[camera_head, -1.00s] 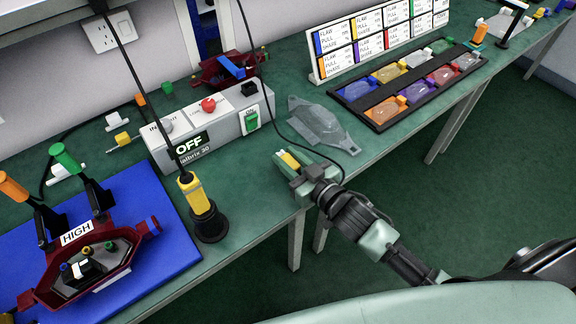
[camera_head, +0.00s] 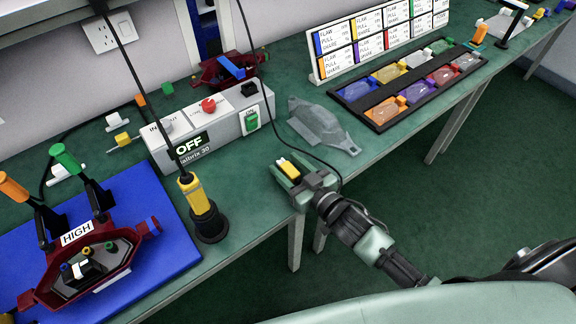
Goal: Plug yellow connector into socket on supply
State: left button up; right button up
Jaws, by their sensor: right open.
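A yellow connector (camera_head: 289,168) lies near the table's front edge, right of the middle. My right gripper (camera_head: 288,178) is open around it, its green fingers to either side. I cannot tell whether they touch it. A black cable runs over the table toward this gripper. The supply (camera_head: 229,124) is a pale box behind and to the left, with a lit OFF display, a red knob and a green switch. A round grey fitting (camera_head: 166,125) by its IN label may be the socket; its opening is too small to make out. My left gripper is out of view.
A yellow tool (camera_head: 196,195) on a cord stands in a black holder (camera_head: 209,227) left of the gripper. A blue mat (camera_head: 180,226) with a red fixture (camera_head: 60,272) is at left. A parts tray (camera_head: 383,122) is at right.

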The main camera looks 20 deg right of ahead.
aim_at(297, 176)
jog(key=shift+s+f+b, duration=0.1)
jog(key=shift+s+b, duration=0.05)
jog(key=shift+b, duration=0.3)
jog(key=shift+o, duration=0.3)
jog(key=v, duration=0.7)
jog(key=shift+d, duration=0.2)
jog(key=shift+o, duration=0.2)
jog(key=shift+d+r, duration=0.1)
jog(key=shift+r, duration=0.25)
jog(key=s+r+g+p, duration=0.1)
jog(key=p, duration=0.2)
jog(key=s+g+p, duration=0.1)
jog(key=p, duration=0.3)
jog(key=shift+s+r+h, duration=0.4)
jog(key=shift+f, duration=0.2)
jog(key=shift+g, duration=0.3)
jog(key=x, duration=0.7)
jog(key=shift+w+d+f+p, duration=0.15)
jog(key=shift+w+f+p, duration=0.1)
jog(key=shift+w+p, duration=0.15)
grip_shut()
